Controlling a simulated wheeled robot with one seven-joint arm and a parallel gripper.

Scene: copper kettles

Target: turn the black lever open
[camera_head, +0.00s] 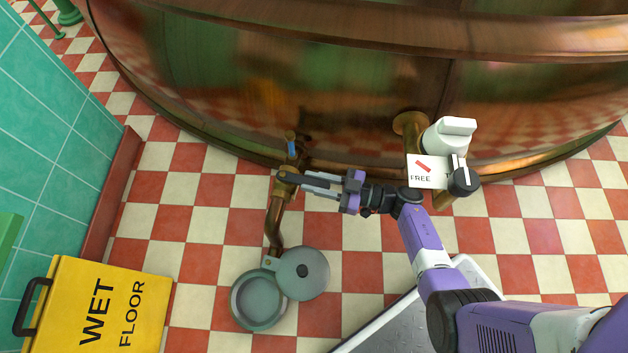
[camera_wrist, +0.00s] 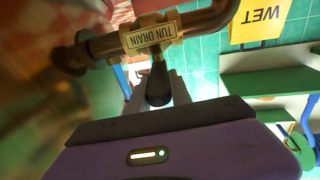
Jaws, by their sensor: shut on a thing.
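The black lever (camera_head: 292,178) sits on a brass valve (camera_head: 284,190) on the copper drain pipe (camera_head: 274,222), low at the front of the kettle. It points right, across the pipe. My gripper (camera_head: 318,184) reaches in from the right and is shut on the lever. In the wrist view the black lever (camera_wrist: 158,86) stands between the two grey fingers of my gripper (camera_wrist: 157,98). A tag reading "TUN DRAIN" (camera_wrist: 148,36) is on the valve beyond it. The lever's outer end is partly hidden by the fingers in the head view.
A blue handle (camera_head: 291,144) is just behind the valve. A grey round pan with its lid (camera_head: 258,300) is on the floor below the pipe. A white fitting with a "FREE" card (camera_head: 423,176) and black knob (camera_head: 463,181) is right. A yellow wet-floor sign (camera_head: 100,310) is lower left.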

